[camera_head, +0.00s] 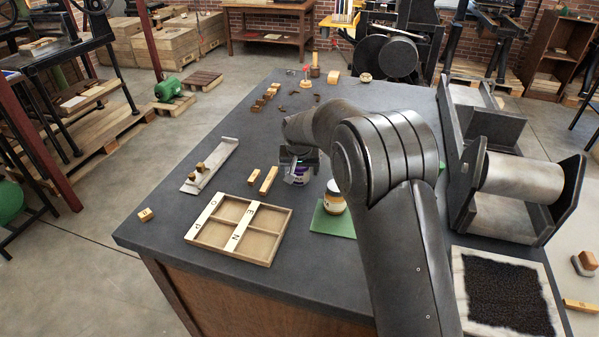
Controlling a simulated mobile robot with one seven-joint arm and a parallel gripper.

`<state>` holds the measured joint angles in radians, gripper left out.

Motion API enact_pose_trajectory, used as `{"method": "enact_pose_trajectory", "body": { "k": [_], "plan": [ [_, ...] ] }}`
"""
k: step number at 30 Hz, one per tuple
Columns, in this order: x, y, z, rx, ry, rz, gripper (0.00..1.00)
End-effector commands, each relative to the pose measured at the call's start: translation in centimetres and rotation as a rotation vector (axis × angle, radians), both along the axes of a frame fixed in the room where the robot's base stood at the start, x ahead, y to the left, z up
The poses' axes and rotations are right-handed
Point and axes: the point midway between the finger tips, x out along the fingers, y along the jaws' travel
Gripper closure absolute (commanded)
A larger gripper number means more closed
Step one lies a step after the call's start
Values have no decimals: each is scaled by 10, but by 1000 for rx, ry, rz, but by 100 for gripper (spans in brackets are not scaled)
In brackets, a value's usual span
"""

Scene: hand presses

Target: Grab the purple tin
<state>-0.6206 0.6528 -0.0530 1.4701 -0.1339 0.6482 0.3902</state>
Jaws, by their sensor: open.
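The purple tin (300,175) is a small can with a purple and white label. It stands on the dark table (350,95) near its middle, partly hidden by my gripper. My gripper (297,177) is open and reaches down at the tin. Its fingers overlap the tin in this view. I cannot tell whether they are around it or touch it.
An orange-and-white jar (334,203) stands on a green mat (327,224), close to the right of the tin. A wooden tray (265,258) and wooden blocks (268,180) lie to the left. A roller press (520,178) stands at the right.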

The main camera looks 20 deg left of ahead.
Motion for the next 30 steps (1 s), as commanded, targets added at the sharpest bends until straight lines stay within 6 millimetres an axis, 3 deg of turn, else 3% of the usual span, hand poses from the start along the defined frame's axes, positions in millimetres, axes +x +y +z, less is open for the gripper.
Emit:
{"method": "enact_pose_trajectory", "body": {
  "k": [6, 25, 30],
  "plan": [
    [1, 0, 0, 0, -1, 0, 22],
    [0, 0, 0, 1, -1, 0, 74],
    [1, 0, 1, 1, -2, 0, 75]
  ]
}}
